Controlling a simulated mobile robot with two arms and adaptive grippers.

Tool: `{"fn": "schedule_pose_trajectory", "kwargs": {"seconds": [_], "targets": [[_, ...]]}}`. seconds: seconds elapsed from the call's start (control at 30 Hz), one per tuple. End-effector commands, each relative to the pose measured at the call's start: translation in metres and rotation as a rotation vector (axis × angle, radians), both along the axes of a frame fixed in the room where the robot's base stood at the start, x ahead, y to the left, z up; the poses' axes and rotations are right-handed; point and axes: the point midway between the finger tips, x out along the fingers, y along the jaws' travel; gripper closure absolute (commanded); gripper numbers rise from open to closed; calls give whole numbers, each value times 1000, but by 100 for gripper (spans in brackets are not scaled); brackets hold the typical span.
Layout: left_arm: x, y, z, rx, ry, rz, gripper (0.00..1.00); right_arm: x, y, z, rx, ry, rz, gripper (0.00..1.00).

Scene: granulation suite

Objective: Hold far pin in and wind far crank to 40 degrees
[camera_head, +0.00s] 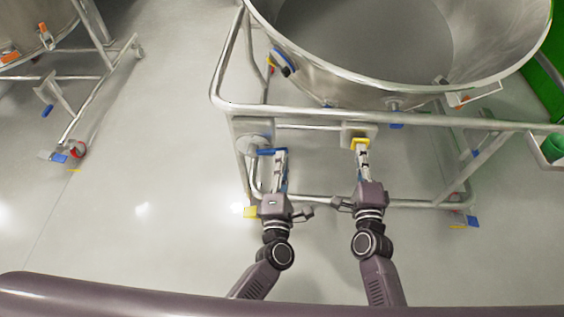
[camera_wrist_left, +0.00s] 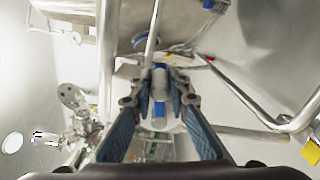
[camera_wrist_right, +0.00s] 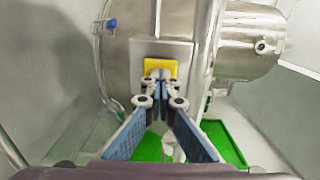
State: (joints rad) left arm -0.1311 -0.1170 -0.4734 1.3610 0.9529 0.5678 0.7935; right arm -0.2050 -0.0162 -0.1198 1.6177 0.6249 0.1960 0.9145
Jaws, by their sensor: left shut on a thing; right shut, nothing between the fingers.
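The far crank shows in the head view as a grey round hub (camera_head: 253,140) on the vessel's frame, with a blue handle (camera_head: 266,152). My left gripper (camera_head: 280,155) is shut on the blue handle; in the left wrist view the handle (camera_wrist_left: 159,88) lies between the fingers. The far pin has a yellow head (camera_head: 359,141) on a pale block right of the crank. My right gripper (camera_head: 362,149) is shut and empty, its fingertips at the yellow head. In the right wrist view the fingertips cover the lower part of the yellow head (camera_wrist_right: 160,66), seemingly touching it.
A large open steel vessel (camera_head: 300,50) stands above the frame. Its tube rails (camera_head: 330,202) run around and below my grippers. A second wheeled vessel (camera_head: 35,25) is at the far left. A green bin (camera_head: 553,147) sits at the right.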

Motion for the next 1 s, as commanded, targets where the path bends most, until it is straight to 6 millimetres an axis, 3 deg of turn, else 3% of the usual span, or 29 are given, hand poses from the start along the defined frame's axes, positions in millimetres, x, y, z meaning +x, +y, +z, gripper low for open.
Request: {"fn": "schedule_pose_trajectory", "kwargs": {"seconds": [0.27, 1.0], "targets": [[0, 1, -2, 1, 3, 2, 100, -1, 0, 0, 0, -1, 0, 100], [0, 2, -1, 1, 2, 3, 100, -60, 0, -1, 0, 1, 1, 100]]}}
